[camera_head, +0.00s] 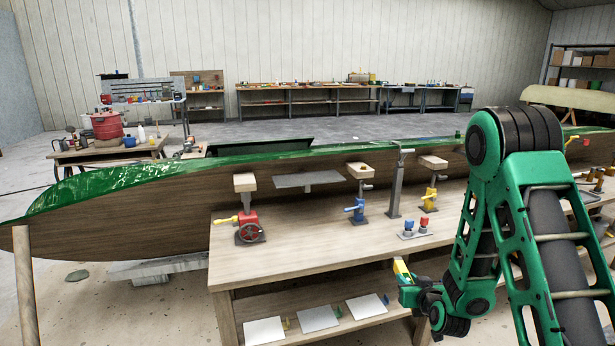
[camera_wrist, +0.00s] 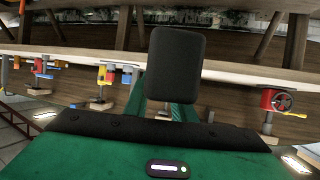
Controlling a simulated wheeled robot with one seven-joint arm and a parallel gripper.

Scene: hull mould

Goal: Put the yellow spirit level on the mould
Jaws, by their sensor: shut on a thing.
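The mould (camera_head: 130,215) is a long, low wooden hull form with a glossy green top, running across the head view behind a workbench. My gripper (camera_head: 404,282) is in front of the bench's front edge, below the bench top and well apart from the mould. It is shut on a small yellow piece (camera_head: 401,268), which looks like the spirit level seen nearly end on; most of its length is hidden. In the wrist view a dark finger pad (camera_wrist: 175,65) fills the middle, and I cannot make out the level there.
The wooden workbench (camera_head: 300,252) carries a red vise (camera_head: 249,226), a blue clamp (camera_head: 357,210), a yellow clamp (camera_head: 429,198) and a grey post (camera_head: 395,185). Its lower shelf holds white sheets (camera_head: 318,318). The mould's green top (camera_head: 110,185) is clear at the left.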

